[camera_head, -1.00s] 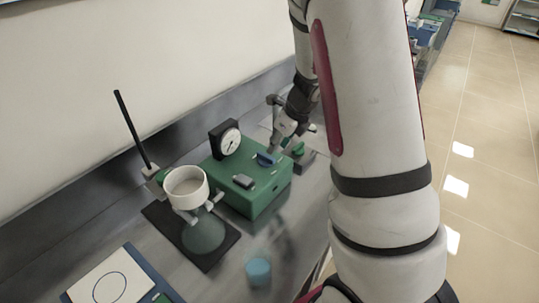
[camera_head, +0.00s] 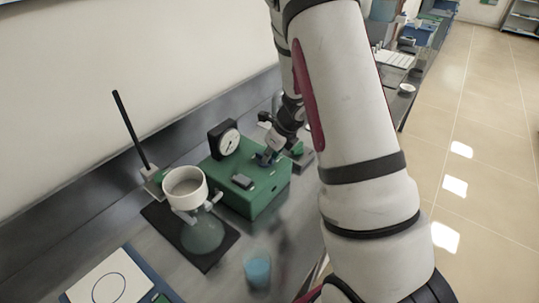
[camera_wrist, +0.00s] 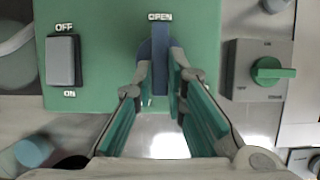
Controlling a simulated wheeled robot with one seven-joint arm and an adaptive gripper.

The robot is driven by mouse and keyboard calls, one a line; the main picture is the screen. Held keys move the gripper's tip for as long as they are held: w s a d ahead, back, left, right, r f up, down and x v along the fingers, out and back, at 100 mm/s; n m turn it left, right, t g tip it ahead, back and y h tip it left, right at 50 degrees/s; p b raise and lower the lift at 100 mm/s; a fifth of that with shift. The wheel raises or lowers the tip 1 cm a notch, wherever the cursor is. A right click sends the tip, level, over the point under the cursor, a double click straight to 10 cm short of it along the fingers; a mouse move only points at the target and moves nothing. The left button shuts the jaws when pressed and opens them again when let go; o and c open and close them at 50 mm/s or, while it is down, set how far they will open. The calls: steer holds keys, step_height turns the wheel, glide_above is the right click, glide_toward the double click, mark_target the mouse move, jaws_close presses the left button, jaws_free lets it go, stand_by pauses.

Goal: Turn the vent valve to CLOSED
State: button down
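The vent valve is a blue bar handle (camera_wrist: 160,68) on a round blue base, on the top of a green box. In the wrist view the bar points straight up to the word OPEN (camera_wrist: 160,17). No CLOSED label can be made out. My gripper (camera_wrist: 161,60) reaches down over the valve, one finger on each side of the bar. The fingers look open around it, and I cannot make out firm contact. In the head view my gripper (camera_head: 266,157) is at the valve and mostly covers it.
The green box (camera_head: 262,205) also carries a dial gauge (camera_head: 229,141) and an OFF/ON rocker switch (camera_wrist: 63,61). A grey block with a green knob (camera_wrist: 270,70) stands close on the right. A flask with a white funnel (camera_head: 186,190) and a blue beaker (camera_head: 257,270) stand nearby.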

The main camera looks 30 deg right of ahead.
steer(key=shift+w+d+n, duration=0.1)
steer(key=shift+n, duration=0.2)
steer(key=n, duration=0.1)
steer(key=n+y+b, duration=0.1)
steer(key=n, duration=0.1)
steer(key=n+g+b, duration=0.1)
steer(key=shift+w+d+f+n+y, duration=0.1)
steer(key=shift+w+d+n+y, duration=0.15)
steer(key=shift+d+n+y, duration=0.05)
steer(key=n+b, duration=0.1)
steer(key=n+g, duration=0.1)
steer(key=n, duration=0.1)
steer(key=n+y+b, duration=0.1)
steer(key=shift+w+d+n+g+b, duration=0.2)
steer(key=shift+w+n+g+b, duration=0.1)
steer(key=shift+w+g, duration=0.1)
steer(key=n, duration=0.1)
steer(key=n+g+b, duration=0.1)
steer(key=n, duration=0.1)
steer(key=n+b, duration=0.1)
steer(key=shift+w+g, duration=0.3)
steer(key=shift+w+n+g+b, duration=0.2)
steer(key=shift+n+g+b, duration=0.5)
steer(key=shift+n, duration=1.4)
steer(key=shift+a, duration=0.1)
steer(key=c, duration=1.6)
jaws_free()
